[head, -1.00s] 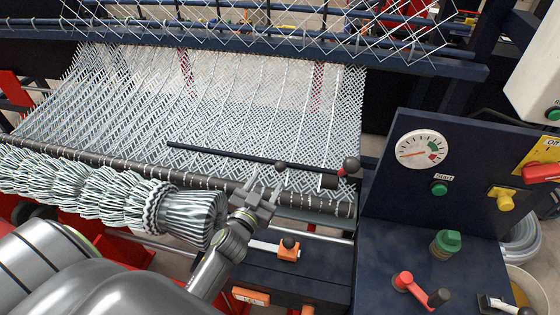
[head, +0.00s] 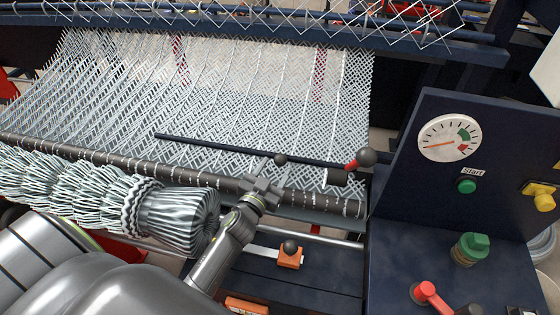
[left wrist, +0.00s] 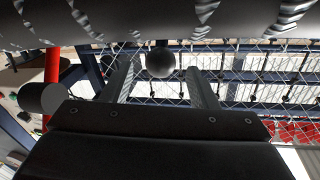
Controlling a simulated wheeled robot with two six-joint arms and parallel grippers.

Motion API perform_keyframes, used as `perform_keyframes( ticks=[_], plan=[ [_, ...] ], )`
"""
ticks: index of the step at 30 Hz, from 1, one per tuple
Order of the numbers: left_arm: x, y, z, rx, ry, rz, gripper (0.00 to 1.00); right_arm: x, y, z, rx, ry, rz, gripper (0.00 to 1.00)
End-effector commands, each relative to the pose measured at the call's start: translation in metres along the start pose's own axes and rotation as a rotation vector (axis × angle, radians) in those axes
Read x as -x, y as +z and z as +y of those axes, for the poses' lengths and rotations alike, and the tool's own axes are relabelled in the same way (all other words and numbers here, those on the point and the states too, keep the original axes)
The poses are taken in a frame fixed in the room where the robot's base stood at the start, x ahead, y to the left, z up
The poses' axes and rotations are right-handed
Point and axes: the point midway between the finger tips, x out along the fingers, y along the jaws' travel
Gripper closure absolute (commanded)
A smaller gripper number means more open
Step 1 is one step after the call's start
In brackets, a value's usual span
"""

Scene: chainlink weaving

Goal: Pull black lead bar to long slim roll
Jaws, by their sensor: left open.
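The black lead bar (head: 215,145) is a thin dark rod lying across the wire mesh in the head view, just behind the long slim roll. A round dark knob (head: 281,159) sits along it and also shows in the left wrist view (left wrist: 160,63). The long slim roll (head: 110,163) is dark, with mesh wires wrapped over it, and runs along the mesh's front edge. My left gripper (head: 273,169) is open above the roll, close to the knob. In the left wrist view the knob appears between its two fingers; contact cannot be told. My right gripper is not in view.
A control panel (head: 420,190) with a gauge and green start button stands right. An orange block with a black knob (head: 289,255) is in front. Bunched mesh rolls (head: 80,195) lie left.

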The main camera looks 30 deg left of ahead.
Motion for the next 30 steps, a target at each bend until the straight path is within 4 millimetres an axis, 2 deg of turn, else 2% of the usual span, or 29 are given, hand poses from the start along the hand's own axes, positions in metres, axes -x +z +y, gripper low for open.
perform_keyframes(
  ticks=[3,9,20,30],
  plan=[
    [-0.019,0.0,0.0,-0.001,0.0,0.001,0.47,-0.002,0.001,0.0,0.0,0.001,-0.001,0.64],
    [-0.038,0.0,0.0,0.0,0.0,0.0,0.47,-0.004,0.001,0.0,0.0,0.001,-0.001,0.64],
    [-0.043,0.0,0.0,0.0,-0.001,-0.001,0.48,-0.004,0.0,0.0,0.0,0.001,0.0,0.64],
    [-0.043,0.0,0.0,0.0,-0.001,-0.001,0.92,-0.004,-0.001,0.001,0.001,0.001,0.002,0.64]
  ],
)
